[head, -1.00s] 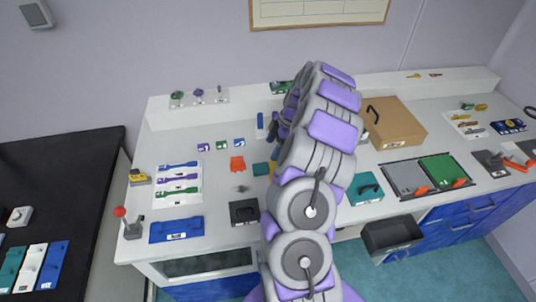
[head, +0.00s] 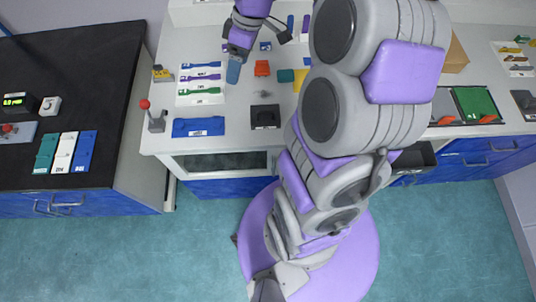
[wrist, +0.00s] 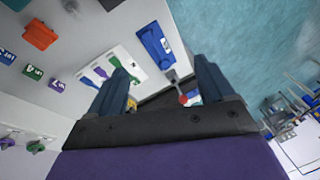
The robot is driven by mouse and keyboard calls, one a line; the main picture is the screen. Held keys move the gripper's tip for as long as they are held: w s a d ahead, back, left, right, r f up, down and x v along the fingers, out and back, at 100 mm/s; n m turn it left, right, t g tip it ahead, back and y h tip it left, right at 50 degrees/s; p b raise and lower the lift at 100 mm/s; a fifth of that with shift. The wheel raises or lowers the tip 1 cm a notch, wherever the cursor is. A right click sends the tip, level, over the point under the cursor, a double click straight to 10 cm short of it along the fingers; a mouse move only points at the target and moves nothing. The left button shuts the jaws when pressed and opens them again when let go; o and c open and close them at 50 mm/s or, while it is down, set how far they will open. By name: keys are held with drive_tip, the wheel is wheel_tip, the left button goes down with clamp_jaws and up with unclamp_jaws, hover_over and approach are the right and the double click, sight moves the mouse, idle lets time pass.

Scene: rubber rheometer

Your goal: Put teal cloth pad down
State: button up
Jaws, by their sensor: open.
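The teal cloth pad, a small teal square (head: 285,75), lies flat on the white bench between an orange piece and a yellow piece. What looks like its edge shows in the top left corner of the wrist view (wrist: 15,4). My gripper (head: 234,74) is left of the pad and of the orange piece, beside the white card with coloured bars. In the wrist view my gripper (wrist: 160,68) has its two blue-grey fingers wide apart, with nothing held between them. The pad is apart from the fingers.
An orange piece (head: 262,68) sits left of the pad. A black box (head: 265,116), a blue tray (head: 198,127) and a red-knobbed lever (head: 156,119) are along the front of the bench. A white card (head: 196,98) holds coloured bars. My arm hides the bench's middle right.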

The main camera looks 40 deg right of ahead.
drive_tip(key=s+a+m+g+h, duration=0.1)
drive_tip(key=s+a+m, duration=0.3)
drive_tip(key=s, duration=0.8)
drive_tip(key=s+a+r+m+h, duration=0.1)
drive_tip(key=s+a+m, duration=0.3)
drive_tip(key=s, duration=0.9)
drive_tip(key=shift+s+a+g+h, duration=0.25)
drive_tip(key=shift+a+g+h, duration=0.15)
drive_tip(key=shift+h, duration=0.4)
drive_tip(key=shift+d+m, duration=0.15)
drive_tip(key=shift+m, duration=0.15)
